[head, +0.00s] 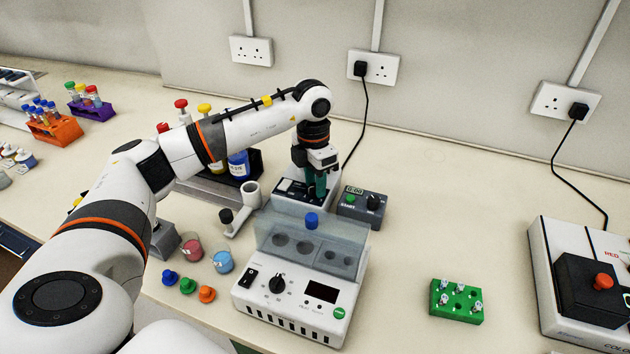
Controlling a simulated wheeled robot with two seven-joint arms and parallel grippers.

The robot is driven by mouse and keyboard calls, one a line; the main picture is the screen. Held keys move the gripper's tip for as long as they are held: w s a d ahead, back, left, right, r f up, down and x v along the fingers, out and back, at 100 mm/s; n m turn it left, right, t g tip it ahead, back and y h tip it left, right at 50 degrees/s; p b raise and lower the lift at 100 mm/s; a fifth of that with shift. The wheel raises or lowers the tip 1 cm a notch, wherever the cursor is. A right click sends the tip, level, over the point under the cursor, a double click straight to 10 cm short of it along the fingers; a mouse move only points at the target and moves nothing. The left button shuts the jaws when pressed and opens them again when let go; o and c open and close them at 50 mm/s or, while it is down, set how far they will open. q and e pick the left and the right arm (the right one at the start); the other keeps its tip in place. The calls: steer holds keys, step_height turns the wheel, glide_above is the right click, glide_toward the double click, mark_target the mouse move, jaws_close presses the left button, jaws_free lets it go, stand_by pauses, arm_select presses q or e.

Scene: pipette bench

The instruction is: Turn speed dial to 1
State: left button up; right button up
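My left gripper (316,192) reaches down over the small white device (318,204) at the back, with its teal fingers low at the dark front panel (292,188). The panel has a light switch-like part at its left; any dial there is hidden behind the fingers. I cannot tell whether the fingers touch or grip anything. Another black dial (277,284) is on the front of the white block unit (300,310) nearer me, and a dark knob (374,202) is on the grey timer box (350,211). No dial labels are readable. My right gripper is not in view.
The block unit's clear lid (310,245) with a blue knob (311,220) stands just in front of the gripper. Beakers (222,261) and coloured caps (187,286) lie left of it. A green rack (456,302) stands right, with clear bench around it.

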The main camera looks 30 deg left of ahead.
mark_target(314, 184)
arm_select(q)
steer(key=shift+o, duration=1.1)
step_height(314, 184, up, 12)
steer(key=b, duration=0.2)
steer(key=shift+a, duration=0.25)
steer(key=shift+w, duration=0.1)
